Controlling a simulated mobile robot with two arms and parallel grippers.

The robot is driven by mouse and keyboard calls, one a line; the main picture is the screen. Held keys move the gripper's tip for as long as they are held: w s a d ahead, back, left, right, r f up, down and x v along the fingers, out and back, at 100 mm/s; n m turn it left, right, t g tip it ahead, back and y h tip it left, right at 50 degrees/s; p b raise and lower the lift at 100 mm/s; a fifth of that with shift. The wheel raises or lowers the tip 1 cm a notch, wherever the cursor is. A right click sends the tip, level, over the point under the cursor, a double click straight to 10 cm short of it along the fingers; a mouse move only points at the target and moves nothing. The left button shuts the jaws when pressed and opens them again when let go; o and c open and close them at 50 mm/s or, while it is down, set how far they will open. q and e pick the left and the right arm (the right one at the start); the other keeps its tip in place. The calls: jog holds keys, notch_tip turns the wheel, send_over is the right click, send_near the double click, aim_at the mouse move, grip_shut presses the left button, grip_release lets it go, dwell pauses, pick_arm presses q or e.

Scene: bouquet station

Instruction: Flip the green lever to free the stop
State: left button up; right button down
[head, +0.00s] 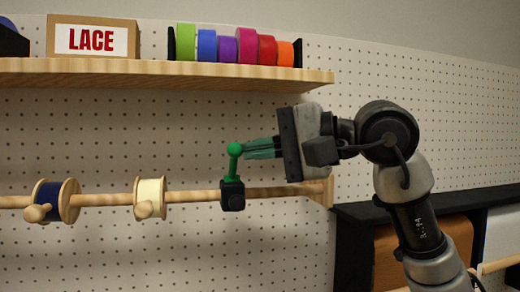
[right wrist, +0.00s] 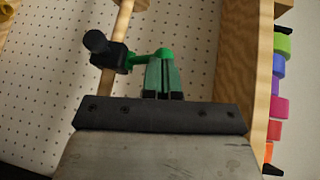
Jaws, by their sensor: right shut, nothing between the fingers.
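The green lever (head: 234,162) stands nearly upright on the black stop (head: 232,195), which sits on the wooden rod (head: 190,196). The lever has a round knob at its top. My right gripper (head: 248,149) comes in from the right with its greenish fingers shut and empty. Its tips are at the knob's right side, touching it or very close; I cannot tell which. In the right wrist view the lever (right wrist: 138,58) runs from the black stop (right wrist: 114,54) to the tips of my fingers (right wrist: 164,60). My left gripper is not in view.
A cream ribbon spool (head: 152,193) and a navy spool (head: 50,200) hang on the rod to the left. A wooden shelf (head: 160,74) above carries several coloured rolls (head: 247,46) and a LACE box (head: 92,38). A dark cabinet (head: 349,240) stands at lower right.

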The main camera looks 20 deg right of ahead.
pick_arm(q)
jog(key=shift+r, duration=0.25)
pick_arm(e)
jog(key=shift+w+d+r, duration=0.1)
jog(key=shift+w+r, duration=0.35)
jog(key=shift+r, duration=0.05)
pick_arm(q)
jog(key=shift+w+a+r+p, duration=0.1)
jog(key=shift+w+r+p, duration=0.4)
jog(key=shift+p, duration=0.25)
pick_arm(e)
jog(key=w, duration=0.2)
jog(key=w+r, duration=0.1)
jog(key=w, duration=0.1)
jog(key=shift+w+r, duration=0.15)
jog(key=shift+w, duration=0.25)
pick_arm(q)
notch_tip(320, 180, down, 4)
jog(key=b, duration=0.4)
pick_arm(e)
jog(key=v, duration=1)
jog(key=shift+s+d, duration=0.25)
jog(key=shift+s, duration=0.05)
